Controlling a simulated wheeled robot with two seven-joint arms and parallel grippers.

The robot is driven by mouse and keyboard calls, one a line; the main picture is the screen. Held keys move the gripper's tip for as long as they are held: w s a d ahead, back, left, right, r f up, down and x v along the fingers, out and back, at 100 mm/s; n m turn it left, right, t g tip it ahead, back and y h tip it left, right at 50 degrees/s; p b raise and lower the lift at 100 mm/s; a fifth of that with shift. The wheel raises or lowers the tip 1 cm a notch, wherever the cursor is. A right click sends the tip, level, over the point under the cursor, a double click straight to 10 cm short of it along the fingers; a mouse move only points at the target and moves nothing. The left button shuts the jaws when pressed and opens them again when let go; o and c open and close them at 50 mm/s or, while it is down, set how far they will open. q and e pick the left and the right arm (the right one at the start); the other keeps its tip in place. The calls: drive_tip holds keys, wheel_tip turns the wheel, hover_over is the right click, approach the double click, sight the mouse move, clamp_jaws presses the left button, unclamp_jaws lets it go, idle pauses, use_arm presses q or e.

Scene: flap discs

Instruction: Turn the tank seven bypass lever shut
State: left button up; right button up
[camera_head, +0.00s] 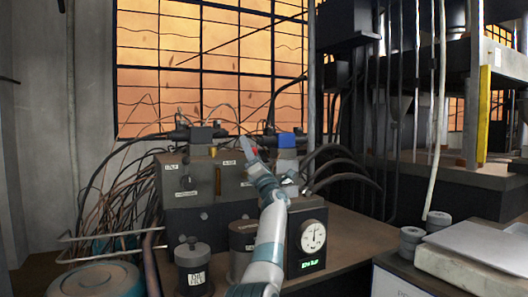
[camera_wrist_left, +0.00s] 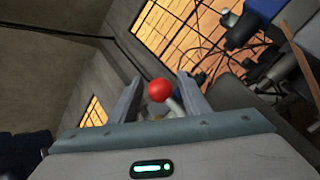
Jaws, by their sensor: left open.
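A lever with a red ball knob (camera_wrist_left: 159,90) shows in the left wrist view, between the two fingers of my left gripper (camera_wrist_left: 160,80). The fingers stand apart on either side of the knob, with gaps visible. A pale curved stem runs down from the knob and is partly hidden by the gripper. In the head view my left gripper (camera_head: 249,150) is above the front of a dark boxy unit (camera_head: 185,175), with a bit of red at its fingers. The unit bears small labels, too small to read surely. My right gripper is out of view.
A gauge box (camera_head: 306,240) with a white dial stands right of my left arm. A dark lidded canister (camera_head: 194,270) and a brown one (camera_head: 240,238) stand in front of the unit. Cables (camera_head: 125,200) crowd the left. A blue-capped part (camera_head: 286,141) stands behind.

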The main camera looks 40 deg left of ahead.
use_arm(q)
drive_tip(key=shift+s+d, duration=0.1)
drive_tip(key=shift+d, duration=0.4)
drive_tip(key=s+d, duration=0.4)
drive_tip(key=d, duration=0.6)
drive_tip(key=shift+p, duration=0.4)
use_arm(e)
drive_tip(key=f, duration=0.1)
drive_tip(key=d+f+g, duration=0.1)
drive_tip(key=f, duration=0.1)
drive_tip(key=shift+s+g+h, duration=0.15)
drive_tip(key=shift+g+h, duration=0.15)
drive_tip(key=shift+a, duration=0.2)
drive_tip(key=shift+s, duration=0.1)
